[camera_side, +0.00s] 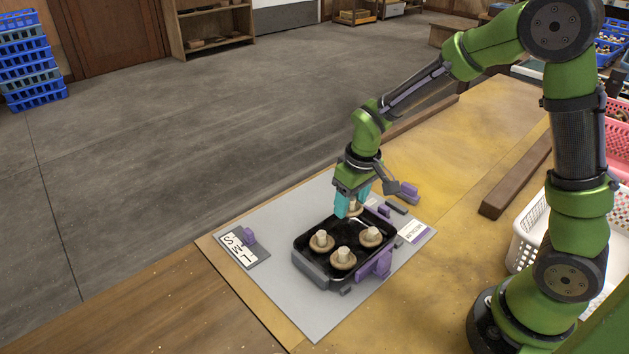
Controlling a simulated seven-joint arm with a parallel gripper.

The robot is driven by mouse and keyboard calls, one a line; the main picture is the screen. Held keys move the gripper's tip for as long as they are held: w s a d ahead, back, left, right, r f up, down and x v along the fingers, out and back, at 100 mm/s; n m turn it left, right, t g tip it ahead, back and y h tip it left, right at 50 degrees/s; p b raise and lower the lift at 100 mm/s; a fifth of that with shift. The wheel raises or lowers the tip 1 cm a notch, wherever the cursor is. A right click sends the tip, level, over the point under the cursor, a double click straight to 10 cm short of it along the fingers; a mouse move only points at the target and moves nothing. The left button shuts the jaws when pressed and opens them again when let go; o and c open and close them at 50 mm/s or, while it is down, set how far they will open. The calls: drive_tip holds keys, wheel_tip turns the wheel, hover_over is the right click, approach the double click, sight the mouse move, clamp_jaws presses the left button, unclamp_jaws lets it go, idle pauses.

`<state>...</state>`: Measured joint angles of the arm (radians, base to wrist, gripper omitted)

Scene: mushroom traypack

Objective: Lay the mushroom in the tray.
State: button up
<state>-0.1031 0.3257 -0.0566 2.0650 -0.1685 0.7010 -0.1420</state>
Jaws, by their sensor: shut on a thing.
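A black tray (303,254) sits on a grey board on the table. Several pale mushrooms lie in it with stems up, among them one at the left (321,241), one at the front (343,259) and one at the right (370,237). My gripper (353,208), with teal fingers, points down over the far part of the tray. It is shut on a mushroom (356,209), partly hidden by the fingers. I cannot tell whether that mushroom touches the tray floor.
Purple brackets stand around the tray, one at its front right (377,264) and one at the left by a lettered card (238,247). Another printed card (413,231) lies right of the tray. A brown wooden bar (515,178) and white basket (530,232) are farther right.

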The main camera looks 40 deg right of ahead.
sight(352, 207)
drive_tip(key=shift+f, duration=2.3)
drive_tip(key=shift+f, duration=0.1)
drive_tip(key=o, duration=0.5)
drive_tip(key=shift+c, duration=0.2)
drive_tip(key=r, duration=0.4)
drive_tip(key=s+r, duration=0.1)
drive_tip(key=r, duration=0.7)
drive_tip(key=shift+s+r, duration=0.15)
drive_tip(key=shift+s, duration=0.25)
drive_tip(key=s+a+r+m+t+y, duration=0.1)
drive_tip(key=s+r+m+t, duration=0.3)
drive_tip(key=s+r, duration=0.6)
drive_tip(key=s+t+y, duration=0.1)
drive_tip(key=s, duration=0.2)
drive_tip(key=shift+s+a+r+t, duration=0.15)
drive_tip(key=shift+a+r+t, duration=0.05)
drive_tip(key=shift+a+t, duration=0.1)
